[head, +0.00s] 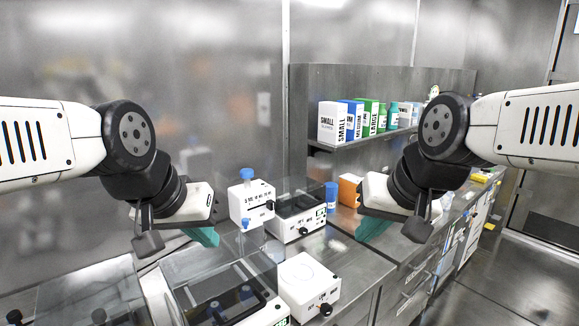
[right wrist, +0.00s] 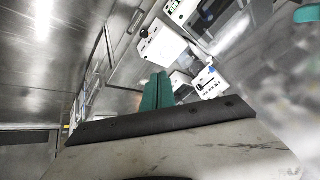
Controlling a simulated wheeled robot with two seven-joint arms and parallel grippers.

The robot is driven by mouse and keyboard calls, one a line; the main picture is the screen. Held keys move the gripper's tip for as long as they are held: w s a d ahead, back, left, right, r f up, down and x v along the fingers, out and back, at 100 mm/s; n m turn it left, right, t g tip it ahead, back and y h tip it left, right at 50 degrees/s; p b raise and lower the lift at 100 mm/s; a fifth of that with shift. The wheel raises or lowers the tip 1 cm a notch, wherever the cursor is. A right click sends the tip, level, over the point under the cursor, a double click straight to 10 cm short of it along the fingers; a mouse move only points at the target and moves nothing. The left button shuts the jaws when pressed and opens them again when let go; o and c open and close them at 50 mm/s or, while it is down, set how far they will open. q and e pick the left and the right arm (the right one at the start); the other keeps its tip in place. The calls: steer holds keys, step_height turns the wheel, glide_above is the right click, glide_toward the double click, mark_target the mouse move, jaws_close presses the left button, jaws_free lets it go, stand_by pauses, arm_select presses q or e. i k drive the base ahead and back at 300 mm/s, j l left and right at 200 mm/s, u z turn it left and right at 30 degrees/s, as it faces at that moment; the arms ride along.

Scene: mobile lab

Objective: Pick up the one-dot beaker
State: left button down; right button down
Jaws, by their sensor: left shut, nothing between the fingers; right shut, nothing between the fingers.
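I cannot make out any one-dot beaker in either view. My left gripper (head: 203,237) hangs over the left part of the bench, its teal fingers shut and empty. My right gripper (head: 373,230) is in front of the bench's right part, its teal fingers also shut and empty. In the right wrist view the right gripper (right wrist: 157,92) shows its two fingers pressed together with nothing between them. Both grippers are apart from the things on the bench.
Between the grippers stand a white device with a blue top (head: 252,203), a dark-topped box (head: 300,225), a white block (head: 309,288), a blue container (head: 332,197) and an orange box (head: 350,187). Glove boxes (head: 333,123) fill a shelf behind. The floor at right (head: 500,285) is clear.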

mark_target(276, 248)
steer(key=i+l+u, duration=0.15)
steer(key=l+u, duration=0.15)
steer(key=u, duration=0.15)
steer(key=i+l+u, duration=0.1)
steer(key=l+u, duration=0.2)
steer(key=u, duration=0.15)
